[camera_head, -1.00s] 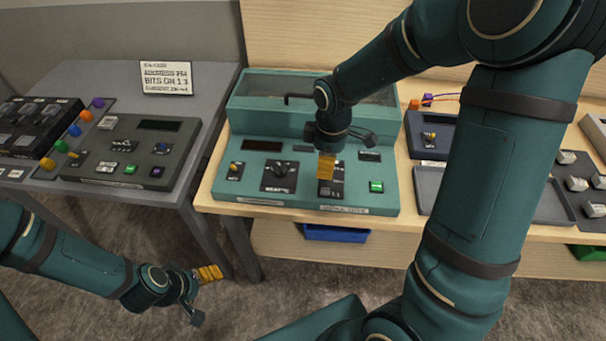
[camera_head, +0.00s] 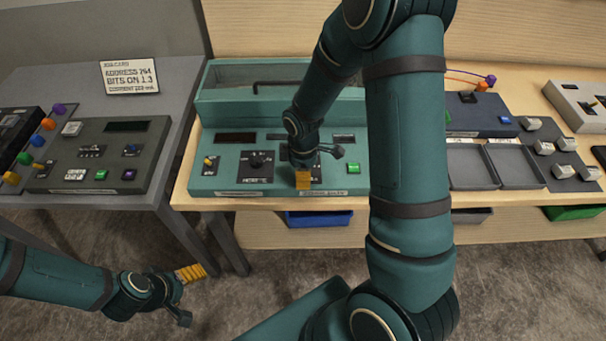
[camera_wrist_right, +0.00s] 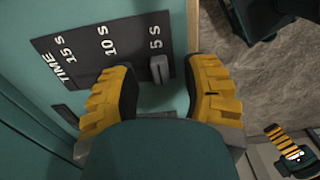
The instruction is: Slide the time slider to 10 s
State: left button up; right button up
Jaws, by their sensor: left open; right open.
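The teal console (camera_head: 228,180) stands on the wooden bench. Its time slider panel (camera_wrist_right: 100,42) shows in the right wrist view, black with "TIME", "15 s", "10 s" and "5 s" marks. The grey slider knob (camera_wrist_right: 161,70) sits at the 5 s end. My right gripper (camera_wrist_right: 163,84) is open, with one yellow finger on each side of the knob; I cannot tell whether either touches it. In the head view my right gripper (camera_head: 303,180) hides most of the slider. My left gripper (camera_head: 190,274) is open and empty, low in front of the grey table.
A rotary knob (camera_head: 258,160) and a yellow-tipped switch (camera_head: 208,162) lie left of the slider, and a green button (camera_head: 325,174) sits near it. A grey console (camera_head: 100,155) and a job card (camera_head: 130,76) are on the left table. Grey trays (camera_head: 472,166) stand right.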

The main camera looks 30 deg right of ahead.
jog(key=shift+f, duration=0.4)
jog(key=shift+o, duration=0.3)
grip_shut()
jog(key=shift+w+d, duration=0.6)
jog(key=shift+w, duration=0.35)
jog(key=shift+w+d, duration=0.55)
jog(key=shift+w, duration=0.4)
jog(key=shift+c, duration=0.3)
grip_release()
